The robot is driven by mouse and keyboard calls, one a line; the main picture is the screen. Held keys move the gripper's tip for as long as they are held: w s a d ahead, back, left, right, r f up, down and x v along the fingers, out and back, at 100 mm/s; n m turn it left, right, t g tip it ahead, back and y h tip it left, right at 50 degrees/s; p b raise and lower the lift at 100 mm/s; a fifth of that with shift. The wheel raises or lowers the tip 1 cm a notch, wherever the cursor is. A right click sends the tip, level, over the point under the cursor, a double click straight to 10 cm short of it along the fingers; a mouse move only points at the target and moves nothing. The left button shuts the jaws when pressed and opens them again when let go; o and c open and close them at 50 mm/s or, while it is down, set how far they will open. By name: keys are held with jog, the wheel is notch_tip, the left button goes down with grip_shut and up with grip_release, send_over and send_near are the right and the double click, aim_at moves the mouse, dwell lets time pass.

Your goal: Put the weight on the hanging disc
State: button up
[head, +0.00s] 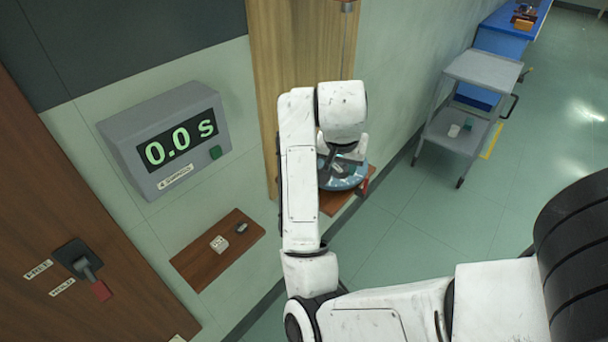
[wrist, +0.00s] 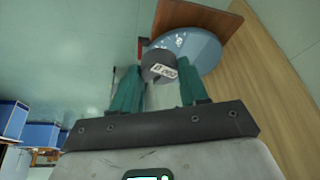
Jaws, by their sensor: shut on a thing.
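The hanging disc (head: 350,180) is a round blue-grey plate below a thin wire (head: 347,45) in front of a wooden panel. It also shows in the wrist view (wrist: 205,52). My gripper (wrist: 160,74) is shut on the weight (wrist: 154,62), a dark grey cylinder with a white label, held between two green fingers. In the wrist view the weight overlaps the disc; I cannot tell whether they touch. In the head view my arm covers much of the disc, and the weight is not clear there.
A wooden shelf (head: 205,262) holds a white die (head: 219,243) and a small dark object (head: 241,228). A grey timer box (head: 170,140) reads 0.0 s. A lever (head: 88,270) sits by FREE and HOLD labels. A grey cart (head: 482,68) stands right, with open floor nearby.

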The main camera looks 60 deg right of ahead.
jog(key=shift+d+f, duration=0.1)
jog(key=shift+d, duration=0.15)
jog(key=w+d+f+b, duration=0.4)
jog(key=w+d+f, duration=0.4)
jog(key=w+d, duration=0.1)
jog(key=shift+d+f+b, duration=0.1)
jog(key=shift+f+b, duration=0.2)
jog(key=shift+f, duration=0.1)
jog(key=shift+w+d+f, duration=0.1)
jog(key=shift+w+f, duration=0.05)
jog(key=shift+f, duration=0.05)
jog(key=shift+w+d+f+p, duration=0.1)
jog(key=shift+f+p, duration=0.5)
jog(key=shift+f, duration=1.15)
jog(key=shift+f, duration=0.15)
jog(key=o, duration=1.2)
